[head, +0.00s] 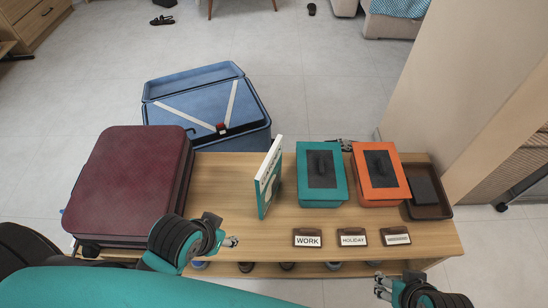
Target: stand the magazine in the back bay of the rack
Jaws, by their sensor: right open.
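A thin upright book or magazine (268,178) with a teal cover and a pale edge stands on the wooden bench, left of the teal box. No bay or rack can be clearly made out around it. My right gripper (383,287) is open and empty at the front right, below the bench's front edge in the picture and apart from the magazine. My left gripper (231,242) is over the front of the bench, in front of and left of the magazine, not touching it. Its fingers are too small to tell open from shut.
A maroon suitcase (132,182) fills the bench's left end. A teal box (321,195), an orange box (380,191) and a brown tray (428,211) line its right half, with label cards (308,238) in front. An open blue suitcase (205,105) lies behind. A wall stands right.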

